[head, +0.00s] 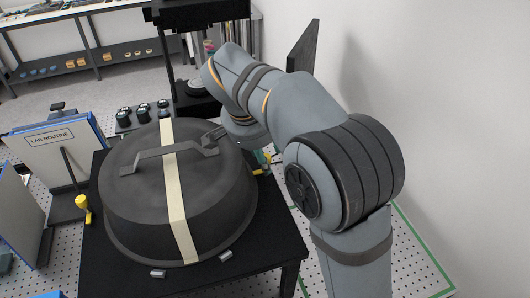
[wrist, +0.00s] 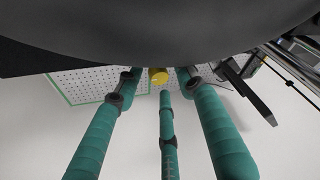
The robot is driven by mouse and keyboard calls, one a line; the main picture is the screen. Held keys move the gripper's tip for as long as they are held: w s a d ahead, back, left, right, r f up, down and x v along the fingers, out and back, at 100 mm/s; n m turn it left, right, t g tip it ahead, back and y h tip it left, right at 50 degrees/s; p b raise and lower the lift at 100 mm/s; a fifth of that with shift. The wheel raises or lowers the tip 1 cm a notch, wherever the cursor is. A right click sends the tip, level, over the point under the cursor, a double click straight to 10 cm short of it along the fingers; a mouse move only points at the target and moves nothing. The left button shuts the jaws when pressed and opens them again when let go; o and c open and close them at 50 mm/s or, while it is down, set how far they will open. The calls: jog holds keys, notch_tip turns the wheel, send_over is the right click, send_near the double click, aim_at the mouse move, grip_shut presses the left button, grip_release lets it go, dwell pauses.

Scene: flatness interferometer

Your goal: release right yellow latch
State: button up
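The right yellow latch shows in the wrist view as a round yellow knob (wrist: 158,76) just below the dark cover's edge. My gripper (wrist: 158,84) has teal fingers reaching toward it. The outer fingertips are apart, one on each side of the knob, with a small gap showing on both sides; a thinner middle finger lies just below it. In the head view my gripper (head: 261,158) is at the right side of the dark domed cover (head: 125,215), largely hidden by my arm. A little yellow shows there. The other yellow latch (head: 82,202) stands at the cover's left.
The cover has a grey handle (head: 150,158) and a cream strip (head: 168,150) and sits on a black table (head: 270,245). A dark instrument stand (head: 163,60) rises behind it. A wall is close on the right. A "LAB ROUTINE" board (head: 50,150) stands left.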

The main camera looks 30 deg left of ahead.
jog(key=shift+s, duration=0.1)
jog(key=shift+c, duration=0.4)
jog(key=shift+r, duration=0.2)
grip_shut()
jog(key=shift+n, duration=0.3)
jog(key=n+b, duration=0.1)
jog(key=n+y+b, duration=0.1)
jog(key=shift+w+n, duration=0.2)
jog(key=shift+n, duration=0.2)
jog(key=n, duration=0.1)
jog(key=n+g+y+b, duration=0.1)
jog(key=n, duration=0.1)
jog(key=shift+d+r+n+y, duration=0.1)
jog(key=shift+d+n+y, duration=0.05)
jog(key=shift+n+y, duration=0.15)
jog(key=n, duration=0.2)
jog(key=n+g+y+p, duration=0.1)
jog(key=n, duration=0.2)
jog(key=shift+w+r+g, duration=0.1)
jog(key=shift+w+g, duration=0.1)
jog(key=shift+g, duration=0.1)
jog(key=n+p, duration=0.1)
jog(key=n, duration=0.1)
jog(key=n+g+p, duration=0.1)
jog(key=n, duration=0.1)
jog(key=shift+g+y, duration=0.3)
jog(key=shift+n+g+p, duration=0.3)
jog(key=shift+n+p, duration=0.2)
jog(key=shift+n, duration=0.4)
